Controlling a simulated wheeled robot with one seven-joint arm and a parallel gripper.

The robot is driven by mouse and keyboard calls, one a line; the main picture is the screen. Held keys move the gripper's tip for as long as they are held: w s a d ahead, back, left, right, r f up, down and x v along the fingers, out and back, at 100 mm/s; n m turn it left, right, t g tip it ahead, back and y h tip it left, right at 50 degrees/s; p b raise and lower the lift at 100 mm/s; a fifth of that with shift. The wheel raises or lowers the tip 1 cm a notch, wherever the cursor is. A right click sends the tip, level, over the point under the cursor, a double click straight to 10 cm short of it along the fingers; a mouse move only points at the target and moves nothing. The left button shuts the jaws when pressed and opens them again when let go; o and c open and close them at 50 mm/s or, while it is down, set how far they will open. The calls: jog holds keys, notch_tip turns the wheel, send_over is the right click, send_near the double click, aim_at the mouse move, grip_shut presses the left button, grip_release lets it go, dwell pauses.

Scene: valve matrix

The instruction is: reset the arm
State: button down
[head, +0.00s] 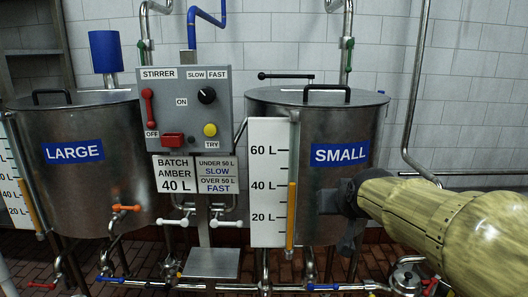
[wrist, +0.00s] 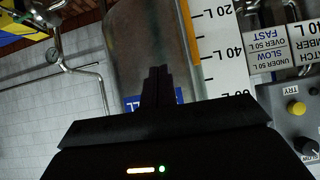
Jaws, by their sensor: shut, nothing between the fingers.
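My arm reaches in from the right in the head view, and my gripper (head: 349,243) is in front of the lower part of the tank labelled SMALL (head: 340,153). In the wrist view my gripper (wrist: 157,70) is shut and empty, its dark fingers pressed together in front of the blue SMALL label (wrist: 137,103). That view is upside down. I cannot tell how far the fingers are from the tank wall.
A grey stirrer box (head: 184,108) with a red lever, black knob and yellow button stands between the tanks. The LARGE tank (head: 80,180) is at left. A level scale (head: 268,205) stands beside the small tank. Pipes and coloured valves (head: 126,208) run low in front.

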jog(key=s+f+g+b, duration=0.1)
jog(key=s+f+g, duration=0.2)
jog(key=s+f, duration=0.5)
jog(key=s+f+g+b, duration=0.2)
jog(key=s+f, duration=0.2)
jog(key=f, duration=0.8)
jog(key=s+f+g+b, duration=0.1)
jog(key=s+f+g, duration=0.2)
jog(key=s+f, duration=0.45)
notch_tip(320, 180, up, 37)
jog(key=w+p, duration=0.2)
jog(key=p, duration=3.6)
jog(key=shift+a+f, duration=0.2)
jog(key=shift+a, duration=0.15)
